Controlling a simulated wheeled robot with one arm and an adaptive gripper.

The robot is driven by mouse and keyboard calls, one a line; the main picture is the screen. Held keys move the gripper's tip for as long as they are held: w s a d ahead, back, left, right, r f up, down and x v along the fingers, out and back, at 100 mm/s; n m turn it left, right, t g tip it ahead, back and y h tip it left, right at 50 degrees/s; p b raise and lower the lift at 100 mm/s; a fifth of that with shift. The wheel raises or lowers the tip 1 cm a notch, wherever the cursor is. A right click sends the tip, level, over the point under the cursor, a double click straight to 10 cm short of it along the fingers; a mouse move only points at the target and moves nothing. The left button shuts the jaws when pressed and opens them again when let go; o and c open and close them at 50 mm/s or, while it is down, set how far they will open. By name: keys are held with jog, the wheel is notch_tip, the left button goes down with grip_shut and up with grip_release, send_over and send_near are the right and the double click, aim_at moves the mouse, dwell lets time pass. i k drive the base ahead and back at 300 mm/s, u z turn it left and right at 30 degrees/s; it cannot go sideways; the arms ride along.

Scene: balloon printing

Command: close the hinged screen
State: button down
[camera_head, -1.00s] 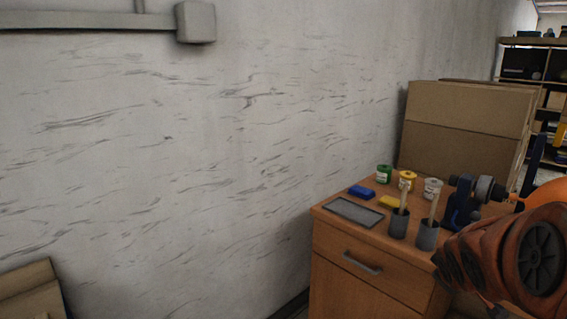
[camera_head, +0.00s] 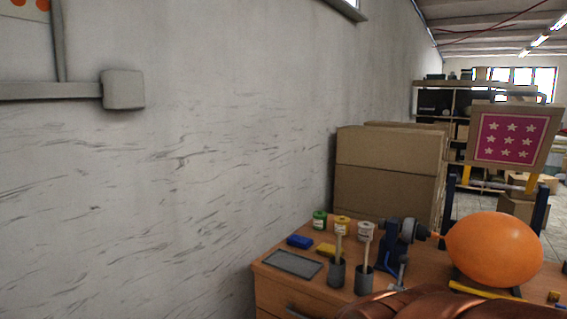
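The hinged screen (camera_head: 509,138) stands raised at the right, a wooden frame around a pink panel with white stars. It is tilted up behind and above an orange balloon (camera_head: 495,250). The balloon lies on its side on the wooden cabinet, with its neck at a blue and grey holder (camera_head: 398,242) to its left. Dark blue posts stand on both sides below the screen. A copper-coloured part of my arm shows at the bottom edge, in front of the cabinet. My gripper is not in view.
The wooden cabinet (camera_head: 272,292) carries a grey tray (camera_head: 293,263), blue and yellow blocks, small paint jars and two dark cups (camera_head: 337,273) with brushes. Large cardboard boxes (camera_head: 388,175) stand behind it by the wall. Shelves and open floor lie at the back right.

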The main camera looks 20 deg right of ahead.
aim_at(520, 136)
jog(key=z, duration=0.05)
jog(key=k, duration=0.5)
jog(key=z, duration=0.15)
jog(key=i, duration=0.4)
jog(key=z, duration=2)
jog(key=k, duration=0.55)
jog(key=z, duration=0.15)
jog(key=i, duration=1.1)
jog(key=u, duration=0.9)
